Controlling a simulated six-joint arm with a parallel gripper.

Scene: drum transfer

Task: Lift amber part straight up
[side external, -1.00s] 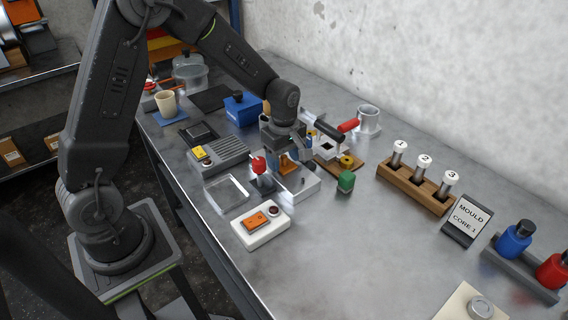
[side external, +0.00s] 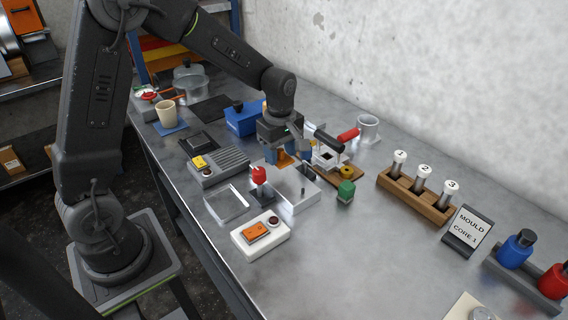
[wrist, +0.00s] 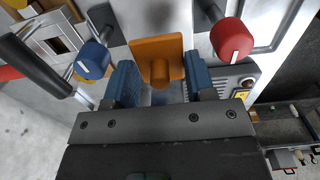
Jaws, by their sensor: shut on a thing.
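My gripper (wrist: 160,85) has its two blue fingers on either side of the amber part (wrist: 158,50), an orange plate with a round knob facing the wrist camera. My gripper (side external: 284,156) is shut on the amber part (side external: 284,160) in the side view. Both are over the back of a white-grey block (side external: 288,186), and the part looks clear of its top. The lower edge of the part is partly hidden by my fingers and the view angle.
A red-knobbed lever (side external: 258,175) stands at the block's front left, and a green-capped piece (side external: 346,190) at its right. A white box with an orange button plate (side external: 258,236) sits in front.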

